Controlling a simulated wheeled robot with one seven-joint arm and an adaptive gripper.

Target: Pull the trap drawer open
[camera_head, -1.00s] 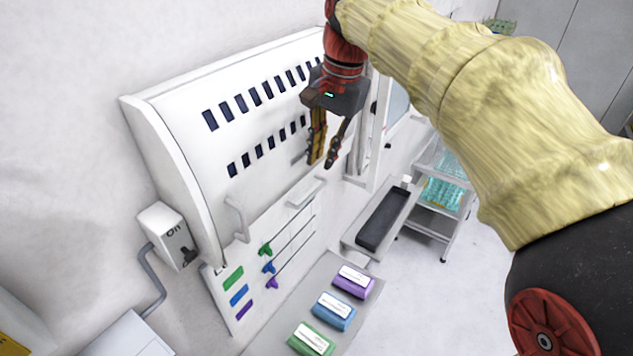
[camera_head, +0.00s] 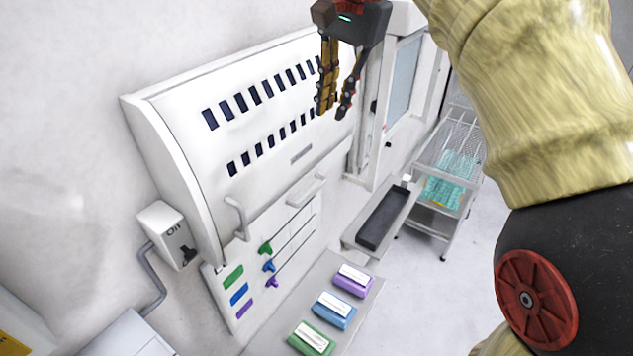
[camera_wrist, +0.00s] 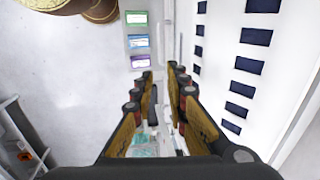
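A white cabinet with a curved hood (camera_head: 250,130) stands against the wall and carries two rows of dark slots. Its front has two bar handles, one at the left (camera_head: 238,218) and one at the right (camera_head: 306,190). No part is clearly marked as the trap drawer, and I cannot tell which part it is. A white ledge holding a long black tray (camera_head: 382,219) sticks out at the cabinet's right. My gripper (camera_head: 331,112) hangs in front of the hood's upper right, fingers down, open and empty. The wrist view shows its fingers apart (camera_wrist: 162,76), with the slotted hood at the right.
Green, blue and purple labelled blocks (camera_head: 334,310) lie on the shelf below. Coloured knobs (camera_head: 268,266) sit on the front panel. A switch box (camera_head: 168,236) is at the left. A wire rack with teal trays (camera_head: 445,190) stands at the right. Floor beyond it is clear.

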